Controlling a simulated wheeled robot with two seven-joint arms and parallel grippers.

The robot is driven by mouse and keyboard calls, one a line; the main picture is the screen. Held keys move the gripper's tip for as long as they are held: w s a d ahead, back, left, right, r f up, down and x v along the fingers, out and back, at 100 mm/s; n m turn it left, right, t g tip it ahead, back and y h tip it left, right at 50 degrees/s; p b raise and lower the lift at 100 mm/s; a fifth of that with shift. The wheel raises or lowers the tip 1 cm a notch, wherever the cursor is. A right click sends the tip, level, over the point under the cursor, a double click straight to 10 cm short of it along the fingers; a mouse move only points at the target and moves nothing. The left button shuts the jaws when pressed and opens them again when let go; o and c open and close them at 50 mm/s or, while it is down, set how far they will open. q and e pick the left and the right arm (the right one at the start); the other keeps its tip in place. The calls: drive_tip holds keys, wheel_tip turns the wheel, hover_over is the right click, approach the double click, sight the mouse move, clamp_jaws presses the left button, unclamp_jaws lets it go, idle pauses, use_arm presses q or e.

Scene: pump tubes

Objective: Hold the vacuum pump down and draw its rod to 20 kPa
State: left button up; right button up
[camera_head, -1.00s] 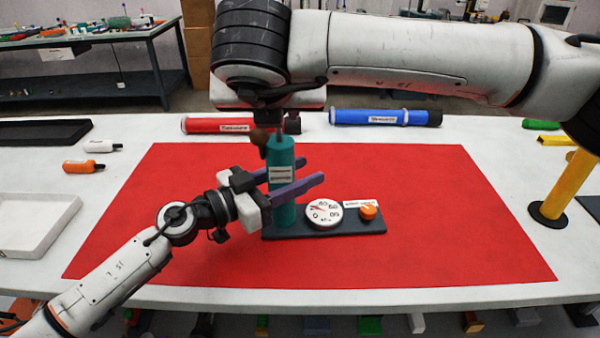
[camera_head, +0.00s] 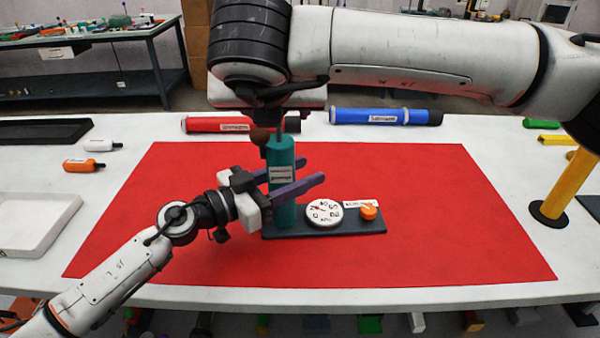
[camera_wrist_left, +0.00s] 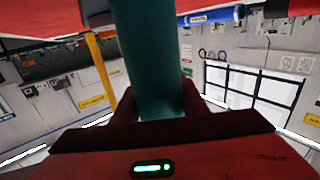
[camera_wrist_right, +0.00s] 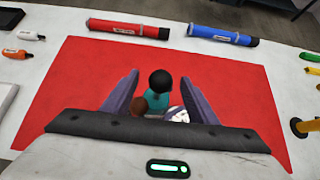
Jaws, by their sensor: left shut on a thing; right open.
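The vacuum pump has an upright teal barrel (camera_head: 282,180) on a dark base (camera_head: 335,228), with a white round gauge (camera_head: 323,213). The gauge has a red needle; its reading is too small to tell. My left gripper (camera_head: 311,171) is shut on the barrel, its purple fingers on either side. The barrel also fills the middle of the left wrist view (camera_wrist_left: 150,60). In the right wrist view, the black rod top (camera_wrist_right: 160,80) sits between the spread fingers of my open right gripper (camera_wrist_right: 159,76), without visible contact.
An orange knob (camera_head: 368,211) is at the base's right end. The red mat (camera_head: 450,230) is otherwise clear. Red (camera_head: 215,125) and blue (camera_head: 380,116) tubes lie behind it. A yellow post (camera_head: 565,185) stands at right.

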use_arm(q)
drive_tip(key=shift+r, duration=0.15)
drive_tip(key=o, duration=1.5)
use_arm(e)
drive_tip(key=v, duration=0.7)
use_arm(q)
drive_tip(key=shift+a, duration=0.1)
